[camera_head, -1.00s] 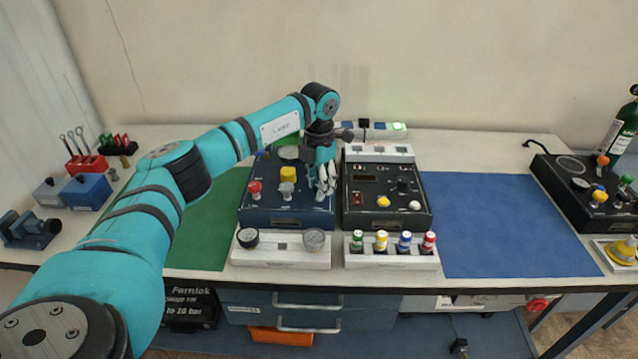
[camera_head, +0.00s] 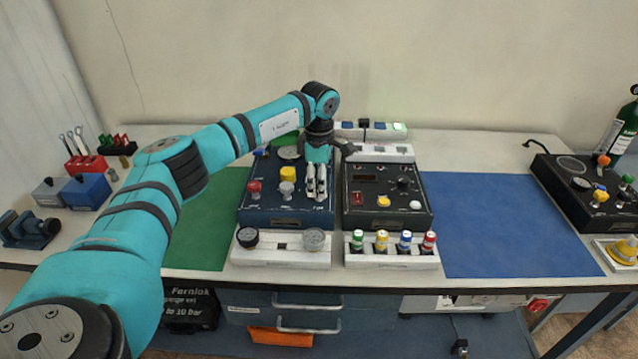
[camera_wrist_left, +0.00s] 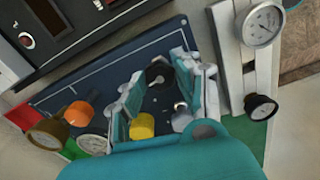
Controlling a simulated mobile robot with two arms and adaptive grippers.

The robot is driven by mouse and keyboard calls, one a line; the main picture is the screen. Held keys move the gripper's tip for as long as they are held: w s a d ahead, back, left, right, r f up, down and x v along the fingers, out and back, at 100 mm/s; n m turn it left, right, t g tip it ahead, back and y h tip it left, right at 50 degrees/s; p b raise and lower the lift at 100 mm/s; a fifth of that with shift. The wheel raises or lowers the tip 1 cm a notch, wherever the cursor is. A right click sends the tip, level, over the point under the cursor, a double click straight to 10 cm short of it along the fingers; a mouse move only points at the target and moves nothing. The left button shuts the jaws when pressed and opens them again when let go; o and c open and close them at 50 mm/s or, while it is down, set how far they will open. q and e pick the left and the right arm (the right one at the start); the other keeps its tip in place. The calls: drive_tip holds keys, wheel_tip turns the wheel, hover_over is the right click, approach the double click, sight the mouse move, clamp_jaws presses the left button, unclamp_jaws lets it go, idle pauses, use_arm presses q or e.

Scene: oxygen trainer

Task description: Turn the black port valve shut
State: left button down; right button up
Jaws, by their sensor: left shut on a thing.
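The black port valve (camera_wrist_left: 159,74) shows in the left wrist view as a dark round knob on the blue panel, between my fingers. In the head view my fingers hide it. My left gripper (camera_head: 317,195) points down over the right side of the blue panel (camera_head: 262,212). The left gripper (camera_wrist_left: 158,78) is shut on the black valve, with one finger on each side. My right gripper is in neither view.
A yellow knob (camera_head: 288,174), a grey knob (camera_head: 287,189) and a red knob (camera_head: 254,187) stand left of my fingers. A black control box (camera_head: 360,216) is close on the right. Gauges (camera_head: 314,239) lie in a white tray in front. The blue mat (camera_head: 505,225) is clear.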

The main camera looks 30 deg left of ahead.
use_arm(q)
drive_tip(key=shift+w+r+m, duration=0.1)
drive_tip(key=shift+m, duration=0.5)
drive_tip(key=c, duration=0.9)
unclamp_jaws()
drive_tip(key=shift+c, duration=0.2)
wheel_tip(320, 180, up, 12)
